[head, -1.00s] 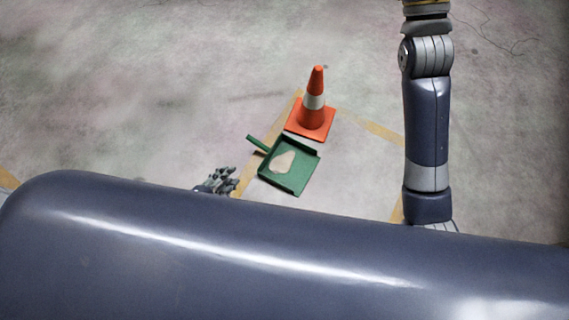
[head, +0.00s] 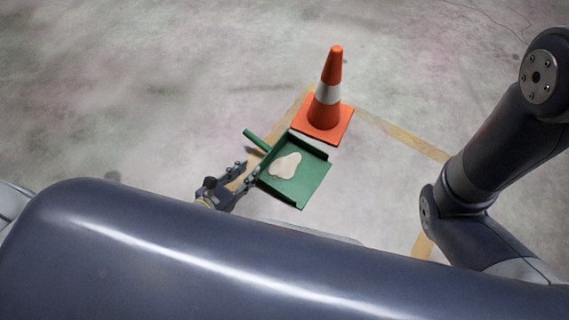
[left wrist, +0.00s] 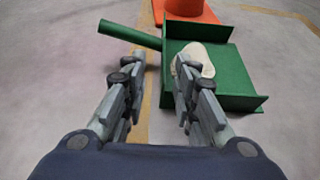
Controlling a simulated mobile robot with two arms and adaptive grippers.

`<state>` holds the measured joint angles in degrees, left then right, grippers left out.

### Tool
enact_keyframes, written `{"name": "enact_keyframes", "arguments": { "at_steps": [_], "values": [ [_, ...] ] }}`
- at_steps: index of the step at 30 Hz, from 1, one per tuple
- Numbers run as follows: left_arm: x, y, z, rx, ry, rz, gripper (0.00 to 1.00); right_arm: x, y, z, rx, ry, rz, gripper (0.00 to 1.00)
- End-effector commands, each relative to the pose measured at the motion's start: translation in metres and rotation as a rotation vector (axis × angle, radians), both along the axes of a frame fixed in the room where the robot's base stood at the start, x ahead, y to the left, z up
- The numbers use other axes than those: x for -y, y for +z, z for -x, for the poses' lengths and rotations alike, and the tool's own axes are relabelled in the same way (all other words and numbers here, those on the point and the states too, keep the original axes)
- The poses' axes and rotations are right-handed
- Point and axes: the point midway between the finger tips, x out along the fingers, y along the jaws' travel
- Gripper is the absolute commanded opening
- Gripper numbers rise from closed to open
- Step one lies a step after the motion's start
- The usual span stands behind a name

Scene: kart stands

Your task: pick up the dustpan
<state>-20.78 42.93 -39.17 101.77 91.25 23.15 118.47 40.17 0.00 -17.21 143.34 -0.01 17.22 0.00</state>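The green dustpan (head: 298,187) lies on the floor in front of the cone, with a pale patch (head: 285,165) in its pan. Its handle (head: 256,140) points up and to the left in the head view. My left gripper (head: 249,173) is open and empty at the pan's left side, close to its edge. In the left wrist view the dustpan (left wrist: 238,90) is ahead and to the right, and its handle (left wrist: 130,35) crosses beyond the open fingers (left wrist: 155,75). I cannot tell whether a finger touches the pan. My right gripper is not in view.
An orange and white traffic cone (head: 324,110) stands just behind the dustpan. Its base also shows at the top of the left wrist view (left wrist: 190,10). Yellow tape lines (head: 405,138) mark the floor. The floor to the left is clear.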

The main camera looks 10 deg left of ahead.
Motion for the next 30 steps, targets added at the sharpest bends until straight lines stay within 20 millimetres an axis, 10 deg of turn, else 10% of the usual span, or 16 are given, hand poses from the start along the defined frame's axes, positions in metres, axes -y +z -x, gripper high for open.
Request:
{"name": "enact_keyframes", "arguments": {
  "at_steps": [28,30],
  "values": [
    [0.028,-0.024,-0.061,0.000,-0.001,-0.004,0.27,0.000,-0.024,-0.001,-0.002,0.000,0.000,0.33],
    [0.028,-0.024,-0.061,0.000,-0.001,-0.004,0.13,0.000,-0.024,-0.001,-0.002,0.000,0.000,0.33]
  ]
}}
